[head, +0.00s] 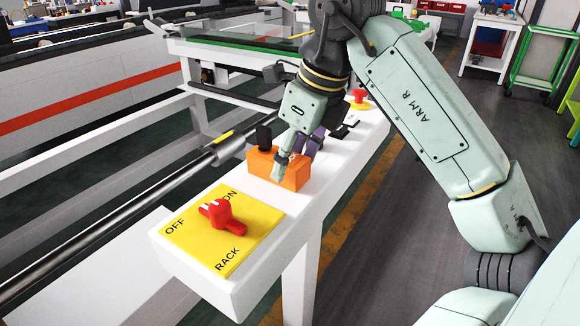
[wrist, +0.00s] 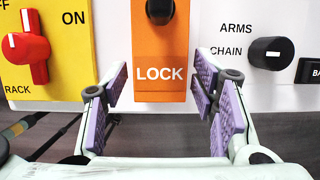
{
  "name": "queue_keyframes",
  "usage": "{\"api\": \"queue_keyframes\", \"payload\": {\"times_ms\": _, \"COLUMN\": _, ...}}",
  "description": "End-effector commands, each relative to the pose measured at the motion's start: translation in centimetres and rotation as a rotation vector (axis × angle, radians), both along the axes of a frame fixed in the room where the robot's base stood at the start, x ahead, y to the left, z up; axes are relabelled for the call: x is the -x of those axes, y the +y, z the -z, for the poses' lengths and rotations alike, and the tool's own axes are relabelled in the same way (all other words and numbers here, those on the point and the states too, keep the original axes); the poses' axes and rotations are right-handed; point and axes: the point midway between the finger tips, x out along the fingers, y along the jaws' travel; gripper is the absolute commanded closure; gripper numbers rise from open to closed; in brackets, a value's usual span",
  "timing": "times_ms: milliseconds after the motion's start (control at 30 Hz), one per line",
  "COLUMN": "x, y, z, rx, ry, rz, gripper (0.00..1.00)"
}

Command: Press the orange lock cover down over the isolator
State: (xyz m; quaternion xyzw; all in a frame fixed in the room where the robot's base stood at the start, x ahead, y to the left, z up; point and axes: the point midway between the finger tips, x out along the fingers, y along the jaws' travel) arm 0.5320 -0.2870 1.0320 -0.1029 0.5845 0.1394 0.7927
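The orange lock cover (head: 262,163) is a block on the white beam, beside the yellow isolator plate. A black knob (head: 264,138) stands up at its far side. The wrist view shows the cover's orange face (wrist: 160,42) with LOCK written on it. The red isolator handle (head: 222,213) is on the yellow plate (head: 187,228) marked OFF, ON and RACK; it also shows in the wrist view (wrist: 30,50). My gripper (head: 293,163) is over the cover's right part, partly hiding it. Its purple-padded fingers (wrist: 160,88) are spread, with gaps either side of the cover's lower end. Nothing is held.
A black CHAIN/ARMS knob (wrist: 270,53) and a black button (wrist: 309,70) are to the cover's right in the wrist view. A red emergency button on yellow (head: 359,98) is farther along the beam. A metal roller (head: 130,208) runs along the left.

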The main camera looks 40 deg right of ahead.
Motion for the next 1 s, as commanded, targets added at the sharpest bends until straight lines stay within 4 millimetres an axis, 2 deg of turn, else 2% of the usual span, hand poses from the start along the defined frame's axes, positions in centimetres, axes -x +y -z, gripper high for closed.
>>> {"api": "queue_keyframes", "payload": {"times_ms": 1000, "x": 0.02, "y": -0.01, "z": 0.0, "rx": 0.0, "ry": 0.0, "rz": 0.0, "gripper": 0.82}}
